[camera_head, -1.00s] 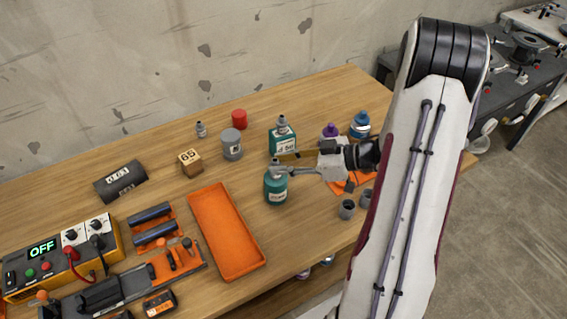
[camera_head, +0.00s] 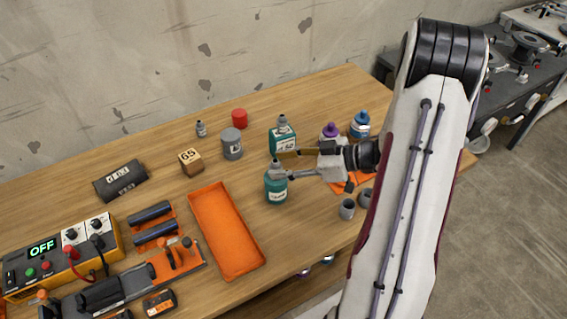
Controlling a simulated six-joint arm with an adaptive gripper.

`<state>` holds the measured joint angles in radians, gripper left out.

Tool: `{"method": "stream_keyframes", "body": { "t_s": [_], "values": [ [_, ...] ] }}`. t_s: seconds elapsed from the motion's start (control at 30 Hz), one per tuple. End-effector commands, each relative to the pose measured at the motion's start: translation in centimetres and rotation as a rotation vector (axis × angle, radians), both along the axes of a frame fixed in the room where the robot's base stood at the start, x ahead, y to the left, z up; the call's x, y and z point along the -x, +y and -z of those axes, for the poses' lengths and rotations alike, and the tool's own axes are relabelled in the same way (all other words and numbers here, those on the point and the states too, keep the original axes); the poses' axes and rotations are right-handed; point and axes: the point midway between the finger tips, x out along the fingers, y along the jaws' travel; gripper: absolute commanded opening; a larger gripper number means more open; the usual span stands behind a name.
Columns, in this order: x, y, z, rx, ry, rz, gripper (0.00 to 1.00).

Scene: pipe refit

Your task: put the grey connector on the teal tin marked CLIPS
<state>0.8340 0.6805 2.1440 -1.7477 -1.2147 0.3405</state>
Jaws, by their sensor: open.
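A teal tin (camera_head: 275,190) with a white label stands on the wooden table right of the orange tray; its small lettering seems to read CLIPS. A grey connector (camera_head: 276,164) stands upright on top of it. My gripper (camera_head: 285,163) is open, its fingers spread around or just beside the connector. I cannot tell whether a finger still touches it. Behind it stands a teal square container (camera_head: 284,140) with a white label and a similar grey piece (camera_head: 282,120) on top.
An orange tray (camera_head: 250,262) lies to the left. A grey can (camera_head: 232,146), red cap (camera_head: 239,118) and wooden block (camera_head: 190,161) stand behind. Purple-topped (camera_head: 331,130) and blue-topped (camera_head: 360,124) containers stand right, with a grey cup (camera_head: 347,208) near the front edge.

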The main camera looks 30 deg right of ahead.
Motion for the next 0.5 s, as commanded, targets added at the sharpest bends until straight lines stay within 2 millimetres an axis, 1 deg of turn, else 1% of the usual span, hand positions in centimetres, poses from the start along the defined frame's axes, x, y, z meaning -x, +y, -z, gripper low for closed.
{"method": "stream_keyframes", "body": {
  "t_s": [0.13,0.27,0.5],
  "values": [
    [0.1,-0.1,-0.3,0.000,0.000,0.001,0.41],
    [0.6,-0.7,-0.7,0.000,-0.001,0.002,0.41],
    [2.3,-2.5,-1.6,0.002,-0.002,0.003,0.41]
  ]
}}
